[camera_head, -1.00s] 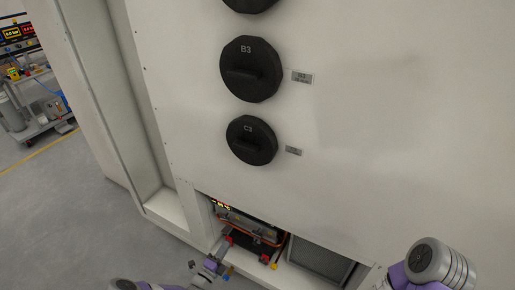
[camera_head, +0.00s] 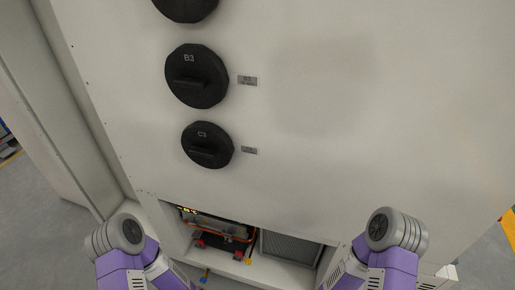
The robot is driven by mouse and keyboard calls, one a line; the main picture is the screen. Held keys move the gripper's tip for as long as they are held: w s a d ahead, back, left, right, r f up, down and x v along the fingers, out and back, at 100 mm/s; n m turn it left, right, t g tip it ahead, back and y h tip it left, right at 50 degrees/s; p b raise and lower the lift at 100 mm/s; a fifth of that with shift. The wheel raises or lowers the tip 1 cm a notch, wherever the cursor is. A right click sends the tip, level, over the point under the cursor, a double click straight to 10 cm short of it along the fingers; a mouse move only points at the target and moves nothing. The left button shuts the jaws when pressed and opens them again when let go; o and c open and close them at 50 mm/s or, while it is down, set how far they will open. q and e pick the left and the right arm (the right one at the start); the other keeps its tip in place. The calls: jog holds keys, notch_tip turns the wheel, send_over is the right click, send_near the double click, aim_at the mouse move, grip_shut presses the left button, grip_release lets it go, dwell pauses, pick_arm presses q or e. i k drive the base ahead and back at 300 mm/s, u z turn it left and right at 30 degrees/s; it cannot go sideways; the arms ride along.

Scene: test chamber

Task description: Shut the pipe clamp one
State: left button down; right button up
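No part that I can make out as a pipe clamp shows clearly. An open bay (camera_head: 216,228) low in the white cabinet holds orange tubing (camera_head: 222,222) and small red and yellow fittings (camera_head: 248,261), too small to tell apart. My two purple and grey arms come in at the bottom left and bottom right, in front of the cabinet. Both grippers are outside the picture, so their state is hidden.
The white cabinet (camera_head: 330,120) fills most of the view. Black round knobs marked B3 (camera_head: 197,76) and C3 (camera_head: 207,145) stick out of it. A grey vent grille (camera_head: 290,248) is right of the bay. Grey floor (camera_head: 45,200) is clear at left.

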aim_at(195, 234)
jog(key=z, duration=0.8)
jog(key=k, duration=0.8)
jog(key=u, duration=1.1)
jog(key=i, duration=0.45)
jog(key=u, duration=0.45)
